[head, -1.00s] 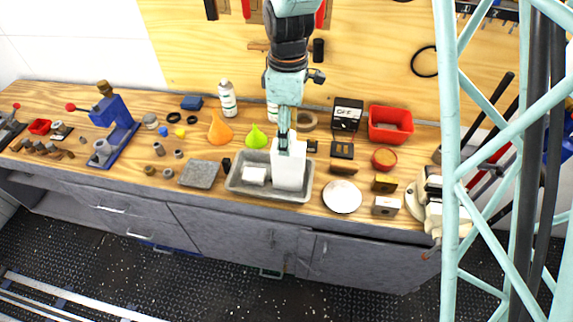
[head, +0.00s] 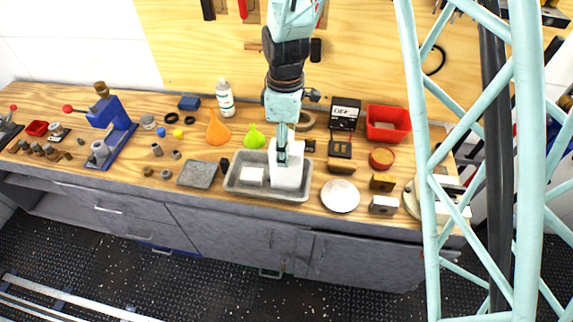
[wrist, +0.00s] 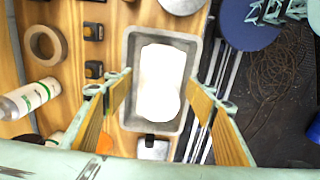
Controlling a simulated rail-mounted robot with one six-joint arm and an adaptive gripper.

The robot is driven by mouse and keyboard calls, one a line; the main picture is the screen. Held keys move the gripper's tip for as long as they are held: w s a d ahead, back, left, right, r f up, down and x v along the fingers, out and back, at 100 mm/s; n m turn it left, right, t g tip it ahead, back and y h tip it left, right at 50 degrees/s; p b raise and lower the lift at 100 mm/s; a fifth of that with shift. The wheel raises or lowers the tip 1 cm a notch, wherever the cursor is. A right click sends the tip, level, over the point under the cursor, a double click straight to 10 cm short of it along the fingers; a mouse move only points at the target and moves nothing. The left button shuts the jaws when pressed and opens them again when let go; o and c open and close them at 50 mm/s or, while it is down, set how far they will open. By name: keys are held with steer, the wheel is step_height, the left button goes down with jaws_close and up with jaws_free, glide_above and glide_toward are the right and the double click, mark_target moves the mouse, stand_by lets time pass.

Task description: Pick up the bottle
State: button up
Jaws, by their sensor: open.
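Contact cannot be told. Another white bottle (head: 225,98) with a green label stands at the back, left of my arm.
An orange funnel (head: 217,129) and green funnel (head: 254,138) stand behind the tray. A white plate (head: 340,196) and dark blocks (head: 341,150) lie to the right. A red bin (head: 387,124) is farther right.

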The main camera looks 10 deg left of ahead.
steer(key=shift+f, duration=1.65)
steer(key=shift+f, duration=0.1)
steer(key=shift+d+f, duration=0.1)
steer(key=shift+f, duration=2.4)
steer(key=shift+c, duration=0.7)
steer(key=shift+w, duration=0.1)
steer(key=c, duration=1.1)
